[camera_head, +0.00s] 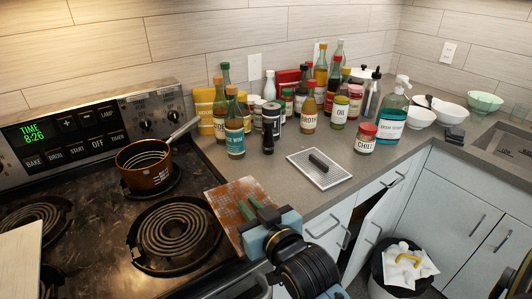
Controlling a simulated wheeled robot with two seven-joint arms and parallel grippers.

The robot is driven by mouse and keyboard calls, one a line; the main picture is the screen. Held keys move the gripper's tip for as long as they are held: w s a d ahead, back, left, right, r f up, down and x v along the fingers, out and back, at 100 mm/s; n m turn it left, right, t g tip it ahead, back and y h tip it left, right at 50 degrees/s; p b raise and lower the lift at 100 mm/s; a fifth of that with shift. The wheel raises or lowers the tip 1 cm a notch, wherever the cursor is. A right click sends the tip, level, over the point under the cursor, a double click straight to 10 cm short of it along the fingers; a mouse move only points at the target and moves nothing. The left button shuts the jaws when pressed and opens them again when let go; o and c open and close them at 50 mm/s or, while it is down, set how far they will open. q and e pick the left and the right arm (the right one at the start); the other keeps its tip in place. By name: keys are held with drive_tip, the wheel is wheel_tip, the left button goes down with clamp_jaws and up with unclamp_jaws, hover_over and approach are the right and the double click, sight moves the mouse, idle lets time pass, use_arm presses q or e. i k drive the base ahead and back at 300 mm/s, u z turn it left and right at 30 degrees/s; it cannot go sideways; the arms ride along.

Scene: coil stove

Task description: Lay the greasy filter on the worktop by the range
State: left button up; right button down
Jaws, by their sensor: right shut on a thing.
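The greasy filter (229,196) is a flat panel with brown-orange, patchy grime. It shows over the right edge of the range, where the range meets the worktop (285,195). My right gripper (262,212) is shut on its near right side, and the fingers hide part of it. I cannot tell whether the filter touches the surface below. A second, clean silver filter (336,176) with a dark handle lies flat on the worktop to the right. My left gripper is not in view.
A copper pot (143,177) stands on a back coil of the range (97,212). Several bottles and jars crowd the worktop's back, with a chili jar (365,140) nearer the front. A cabinet door (370,232) stands open below, near a bin (378,273). Bare worktop shows left of the clean filter.

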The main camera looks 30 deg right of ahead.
sight(321, 171)
drive_tip(key=u, duration=2.25)
drive_tip(key=k, duration=1)
drive_tip(key=z, duration=1.7)
drive_tip(key=i, duration=0.5)
drive_tip(key=u, duration=0.05)
